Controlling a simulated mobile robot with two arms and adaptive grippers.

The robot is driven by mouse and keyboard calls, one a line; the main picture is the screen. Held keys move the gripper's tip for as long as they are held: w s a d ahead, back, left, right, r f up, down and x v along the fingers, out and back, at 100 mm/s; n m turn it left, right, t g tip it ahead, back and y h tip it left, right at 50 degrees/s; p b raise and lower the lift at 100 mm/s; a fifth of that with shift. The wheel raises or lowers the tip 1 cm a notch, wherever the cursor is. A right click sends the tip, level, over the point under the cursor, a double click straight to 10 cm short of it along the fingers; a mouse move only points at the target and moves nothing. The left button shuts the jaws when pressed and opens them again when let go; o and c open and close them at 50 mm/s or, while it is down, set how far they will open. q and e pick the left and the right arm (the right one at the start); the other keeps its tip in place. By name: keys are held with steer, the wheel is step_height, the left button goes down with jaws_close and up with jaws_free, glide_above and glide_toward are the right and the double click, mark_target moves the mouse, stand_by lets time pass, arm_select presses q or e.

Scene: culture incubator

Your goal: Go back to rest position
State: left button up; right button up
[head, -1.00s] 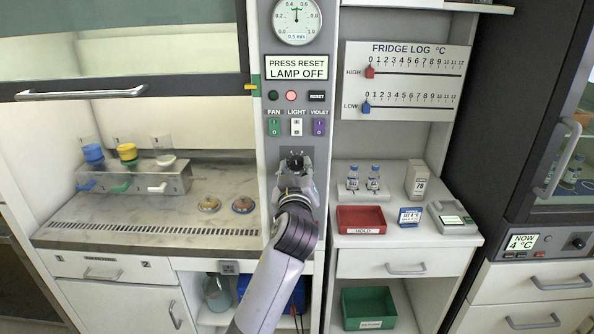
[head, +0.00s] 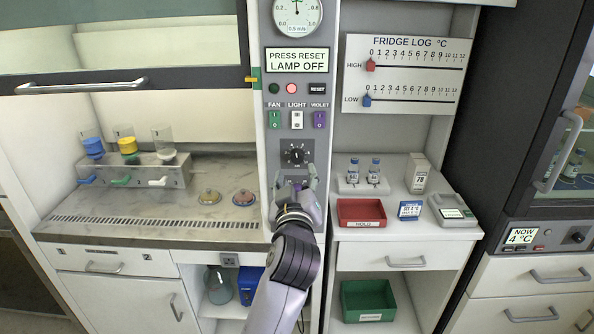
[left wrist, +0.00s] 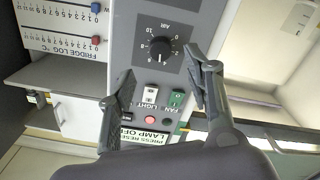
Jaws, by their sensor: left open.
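My left gripper (head: 296,184) is in front of the narrow control column, just below the black AIR dial (head: 295,154). In the left wrist view the gripper (left wrist: 160,64) has its two fingers wide apart with nothing between them. The dial (left wrist: 160,51) shows beyond the fingertips in that view, clear of both fingers. My arm hides the lower part of the column. My right gripper is in neither view.
Left of the column is a cabinet with a raised sash (head: 82,87) and a marble worktop (head: 150,209). On the right, a shelf holds a red tray (head: 361,224), two vials and small devices. A dark fridge (head: 510,120) stands far right.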

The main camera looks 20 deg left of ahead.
arm_select(q)
steer(key=shift+s, duration=0.2)
steer(key=w+d+f+m+g+h, duration=0.1)
steer(key=d+f+m+g+h, duration=0.15)
steer(key=f, duration=1.05)
steer(key=d+f+m+g+h, duration=0.1)
steer(key=f+m+g, duration=0.15)
steer(key=f, duration=1.05)
steer(key=s+f+m+g, duration=0.1)
steer(key=s+f, duration=0.2)
steer(key=f, duration=0.5)
steer(key=s+f+m+g+h, duration=0.1)
steer(key=s+f, duration=0.3)
steer(key=f, duration=0.3)
steer(key=s+f+m+g, duration=0.1)
steer(key=s+f+m, duration=0.15)
steer(key=f, duration=0.55)
steer(key=s+a+f+g, duration=0.3)
steer(key=s+f, duration=0.8)
steer(key=s, duration=0.4)
steer(key=s+a+f+g, duration=0.3)
steer(key=s+f, duration=0.8)
steer(key=s, duration=0.5)
steer(key=s+a+f+m+g, duration=0.1)
steer(key=s+a+f+g, duration=0.1)
steer(key=s, duration=1.2)
steer(key=shift+a+f, duration=0.6)
steer(key=shift+f, duration=0.1)
steer(key=shift+w+h, duration=0.1)
steer(key=shift+h, duration=0.15)
